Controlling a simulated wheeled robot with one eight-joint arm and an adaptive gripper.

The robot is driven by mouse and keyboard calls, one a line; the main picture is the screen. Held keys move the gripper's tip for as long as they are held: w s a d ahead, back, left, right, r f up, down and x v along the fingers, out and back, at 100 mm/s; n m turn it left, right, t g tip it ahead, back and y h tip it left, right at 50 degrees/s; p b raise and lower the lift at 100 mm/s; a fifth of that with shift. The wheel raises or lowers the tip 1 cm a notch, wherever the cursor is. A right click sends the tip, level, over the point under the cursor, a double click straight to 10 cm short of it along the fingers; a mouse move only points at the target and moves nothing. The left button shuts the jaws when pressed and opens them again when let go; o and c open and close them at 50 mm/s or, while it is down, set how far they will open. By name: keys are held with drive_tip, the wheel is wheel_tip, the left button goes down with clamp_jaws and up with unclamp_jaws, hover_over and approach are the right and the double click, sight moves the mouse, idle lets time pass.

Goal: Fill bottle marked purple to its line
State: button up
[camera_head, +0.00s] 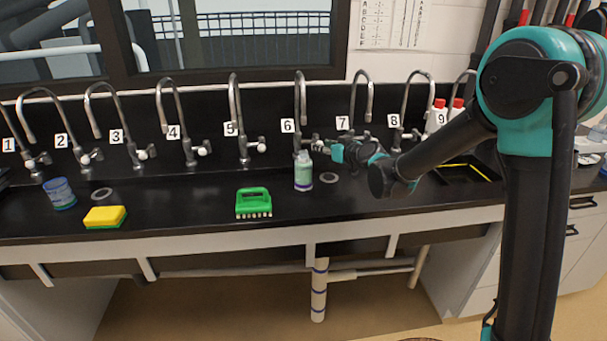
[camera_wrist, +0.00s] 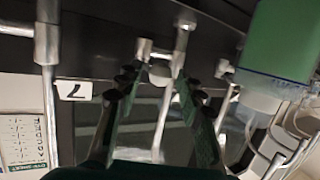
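A small bottle (camera_head: 303,172) with a green body, a pale neck and a purplish band near its base stands upright on the counter, below tap 6 (camera_head: 300,100). In the wrist view, which is upside down, the bottle (camera_wrist: 290,40) fills the upper right, green with a blue-purple edge and a clear neck. My gripper (camera_head: 345,152) is just right of the bottle, by tap 6's handle. In the wrist view my gripper (camera_wrist: 156,74) has its fingers apart around a pale tap knob (camera_wrist: 162,73); I cannot tell whether they touch it. No water stream is discernible.
A row of numbered taps lines the back of the black counter (camera_head: 160,215). A green brush (camera_head: 253,202), a yellow sponge (camera_head: 105,217) and a blue cup (camera_head: 59,193) lie left of the bottle. Red-capped bottles (camera_head: 437,116) stand at the right.

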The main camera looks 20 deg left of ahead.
drive_tip(key=shift+v, duration=2.55)
drive_tip(key=shift+d, duration=0.1)
